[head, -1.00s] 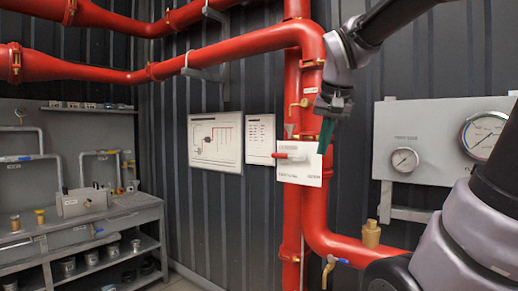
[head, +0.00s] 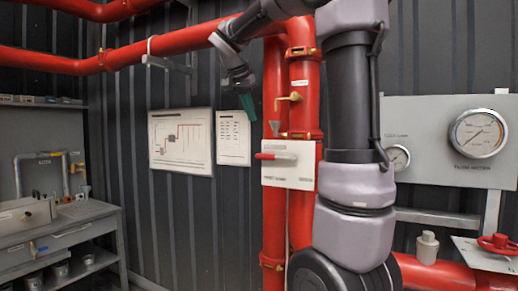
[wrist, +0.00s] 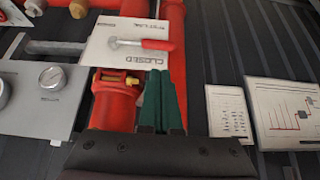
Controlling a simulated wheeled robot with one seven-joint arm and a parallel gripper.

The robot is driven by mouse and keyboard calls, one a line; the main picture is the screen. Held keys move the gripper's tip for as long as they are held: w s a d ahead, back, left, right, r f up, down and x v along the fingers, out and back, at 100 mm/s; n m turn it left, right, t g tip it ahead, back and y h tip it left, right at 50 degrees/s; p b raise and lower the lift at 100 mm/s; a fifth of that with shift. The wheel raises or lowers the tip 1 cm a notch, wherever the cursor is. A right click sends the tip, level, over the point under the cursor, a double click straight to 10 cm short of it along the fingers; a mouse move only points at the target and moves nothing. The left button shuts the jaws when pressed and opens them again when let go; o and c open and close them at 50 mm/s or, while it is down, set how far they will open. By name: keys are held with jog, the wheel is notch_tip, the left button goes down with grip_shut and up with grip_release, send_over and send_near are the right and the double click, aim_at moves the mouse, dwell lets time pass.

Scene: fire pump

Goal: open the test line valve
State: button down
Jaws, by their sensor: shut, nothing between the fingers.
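A white plate (head: 299,174) on the red vertical pipes carries a valve with a red lever (head: 275,156), which lies level across it. In the wrist view the plate (wrist: 100,52) shows upside-down lettering that seems to read "CLOSED" and "TEST LINE", and the lever (wrist: 158,45) lies sideways. My gripper (head: 249,112) is above and left of the lever in the head view, apart from it. Its green fingers (wrist: 163,80) are shut and empty, pointing toward the plate in the wrist view.
Red pipes (head: 274,90) stand close beside my gripper. Two white wall charts (head: 181,142) (head: 233,137) hang at left. A gauge panel (head: 440,120) and red handwheel (head: 497,242) are at right. A grey workbench (head: 70,225) stands at lower left.

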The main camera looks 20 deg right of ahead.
send_near(274, 157)
jog(key=w+f, duration=0.5)
jog(key=shift+w+d, duration=0.25)
jog(key=shift+d, duration=0.15)
